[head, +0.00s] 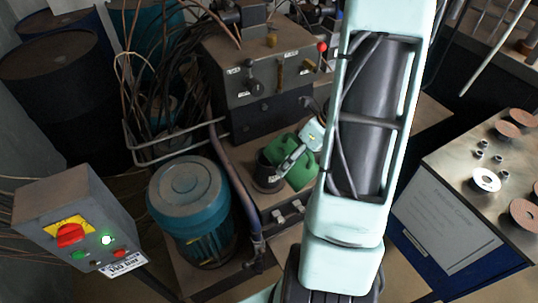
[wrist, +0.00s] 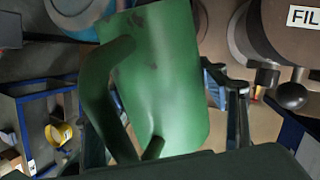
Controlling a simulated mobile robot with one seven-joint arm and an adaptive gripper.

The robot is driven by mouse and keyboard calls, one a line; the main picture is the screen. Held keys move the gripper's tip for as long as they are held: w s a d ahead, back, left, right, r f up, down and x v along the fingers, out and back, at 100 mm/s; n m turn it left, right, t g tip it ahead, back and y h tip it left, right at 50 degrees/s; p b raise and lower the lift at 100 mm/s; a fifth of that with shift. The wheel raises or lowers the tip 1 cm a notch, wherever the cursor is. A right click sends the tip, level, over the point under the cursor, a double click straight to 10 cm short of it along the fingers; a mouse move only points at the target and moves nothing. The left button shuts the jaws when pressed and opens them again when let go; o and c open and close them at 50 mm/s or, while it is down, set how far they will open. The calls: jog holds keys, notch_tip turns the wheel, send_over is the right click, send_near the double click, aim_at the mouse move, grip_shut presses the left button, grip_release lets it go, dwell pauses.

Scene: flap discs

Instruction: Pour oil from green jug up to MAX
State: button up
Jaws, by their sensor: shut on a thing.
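The green jug (head: 304,172) is beside a dark round cup-like part (head: 266,172) on the machine, and looks tilted toward it. My gripper (head: 289,160) is shut on the jug. In the wrist view the jug (wrist: 170,75) fills the middle, with its curved handle on the left and my gripper's fingers (wrist: 165,125) on either side. At the wrist view's upper right is a dark round part (wrist: 275,40) with a label beginning "FIL". I cannot make out a MAX mark, the oil, or whether any flows.
The machine block (head: 265,85) with levers stands behind. A teal motor (head: 190,200) is left of the jug. A control box (head: 75,220) with a red knob is at front left. A metal bench (head: 465,165) with discs is at right. My arm hides part of the middle.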

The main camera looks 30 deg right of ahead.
aim_at(295, 169)
jog(key=shift+w+r+p, duration=0.15)
jog(key=shift+r+p, duration=0.15)
jog(key=shift+p, duration=0.7)
jog(key=f+b, duration=0.1)
jog(key=b, duration=0.2)
jog(key=shift+d+f, duration=0.1)
jog(key=shift+f, duration=0.25)
jog(key=f+t+b, duration=0.1)
jog(key=b, duration=0.4)
jog(key=shift+s+f, duration=0.15)
jog(key=shift+s, duration=0.25)
jog(key=t+y+b, duration=0.1)
jog(key=t+b, duration=0.1)
jog(key=b, duration=0.3)
jog(key=shift+s, duration=0.2)
jog(key=shift+r+n, duration=0.3)
jog(key=shift+r, duration=0.05)
jog(key=shift+f+t, duration=0.2)
jog(key=shift+t, duration=0.1)
jog(key=shift+f+t+y+b, duration=0.3)
jog(key=shift+f+b, duration=0.05)
jog(key=shift+b, duration=0.8)
